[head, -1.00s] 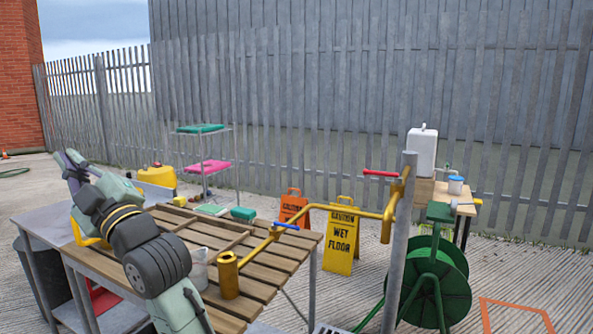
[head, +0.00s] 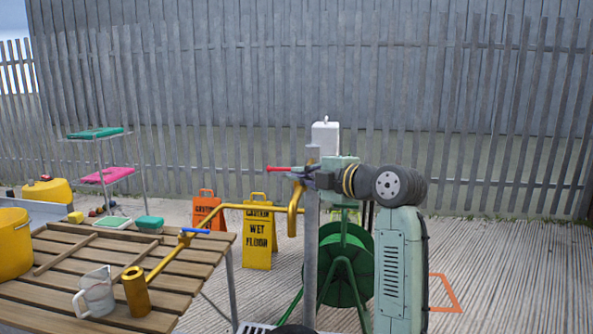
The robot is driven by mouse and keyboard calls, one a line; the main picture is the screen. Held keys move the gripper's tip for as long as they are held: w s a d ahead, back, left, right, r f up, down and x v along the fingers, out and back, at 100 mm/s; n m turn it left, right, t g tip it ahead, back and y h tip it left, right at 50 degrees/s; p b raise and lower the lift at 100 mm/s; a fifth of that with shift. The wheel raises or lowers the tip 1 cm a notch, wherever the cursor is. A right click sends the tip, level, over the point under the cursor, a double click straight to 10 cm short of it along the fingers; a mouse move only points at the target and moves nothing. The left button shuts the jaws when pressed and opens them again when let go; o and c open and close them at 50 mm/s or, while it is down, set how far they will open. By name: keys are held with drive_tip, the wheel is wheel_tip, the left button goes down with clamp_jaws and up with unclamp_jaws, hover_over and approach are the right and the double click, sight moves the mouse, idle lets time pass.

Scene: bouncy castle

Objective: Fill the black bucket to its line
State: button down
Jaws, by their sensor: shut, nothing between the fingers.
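No black bucket shows in the head view. My gripper (head: 303,179) is shut and empty beside the top of a grey upright post (head: 311,240), close to a red lever handle (head: 281,169). I cannot tell whether it touches the lever. A yellow pipe (head: 258,208) runs left from the post to a valve with a blue lever (head: 195,231) over the slatted table. It slopes down towards a brass-coloured cylinder (head: 137,291); whether they join is unclear. A pale jug (head: 96,293) stands beside the cylinder. No water flow is visible.
A yellow bucket (head: 12,244) stands on the left of the slatted wooden table (head: 190,264). Orange (head: 205,212) and yellow (head: 258,235) caution signs stand behind it. A green hose reel (head: 345,265) is behind the post. Open paving lies to the right.

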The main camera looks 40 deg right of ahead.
sight(281, 169)
drive_tip(key=w+p, duration=0.1)
drive_tip(key=w, duration=0.2)
drive_tip(key=w+d+p, duration=0.1)
drive_tip(key=w, duration=0.2)
drive_tip(key=w+f+p, duration=0.1)
drive_tip(key=w, duration=0.2)
drive_tip(key=shift+w+d+f+p, duration=0.1)
drive_tip(key=shift+w+d+p, duration=0.1)
drive_tip(key=shift+d+p, duration=0.2)
drive_tip(key=shift+w+d+f, duration=0.35)
drive_tip(key=shift+w+d, duration=0.15)
drive_tip(key=shift+w, duration=0.05)
drive_tip(key=shift+w+f, duration=0.15)
drive_tip(key=shift+w, duration=0.05)
drive_tip(key=shift+w+d+m+h+b, duration=0.2)
drive_tip(key=shift+w+m+h+b, duration=0.1)
drive_tip(key=shift+m+h+b, duration=0.3)
drive_tip(key=shift+d+r+h, duration=0.1)
drive_tip(key=shift+r+h, duration=0.1)
drive_tip(key=shift+h, duration=0.1)
